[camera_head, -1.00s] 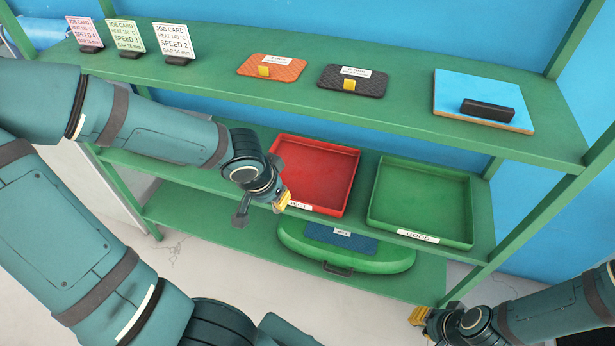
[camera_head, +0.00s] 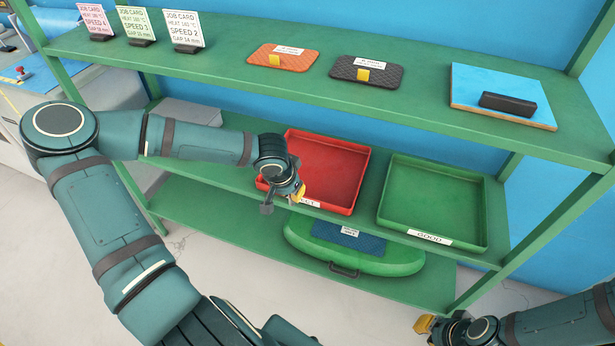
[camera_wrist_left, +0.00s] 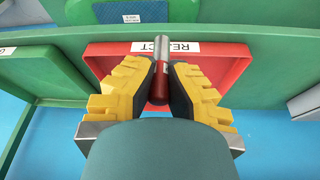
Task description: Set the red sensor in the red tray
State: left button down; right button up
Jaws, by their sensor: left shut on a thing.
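The red tray (camera_head: 328,170), labelled REJECT in the left wrist view (camera_wrist_left: 222,56), sits on the middle shelf. In the head view my left gripper (camera_head: 284,196) is at the tray's front left corner, and the sensor is hard to make out there. From the wrist, gripper and sensor appear over the tray; the height is unclear. My right gripper (camera_head: 426,325) is low at the right, its opening unclear.
A green tray (camera_head: 430,202) labelled GOOD stands to the right of the red one. The upper shelf (camera_head: 230,80) overhangs behind, with job cards, an orange patch, a black patch and a blue board.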

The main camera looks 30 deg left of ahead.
pick_arm(q)
jog(key=w+a, duration=0.2)
jog(key=w, duration=0.8)
jog(key=shift+s+a+x, duration=0.1)
jog(key=shift+s+x, duration=0.05)
jog(key=shift+x, duration=1)
jog(key=shift+s+a+x, duration=0.1)
jog(key=shift+s+x, duration=0.05)
jog(key=shift+x, duration=1)
jog(key=shift+s+a+x, duration=0.1)
jog(key=shift+s+x, duration=0.05)
jog(key=shift+x, duration=1.05)
jog(key=shift+f, duration=0.15)
jog(key=shift+f, duration=0.15)
jog(key=c, duration=1.1)
grip_release()
jog(key=shift+c, duration=0.2)
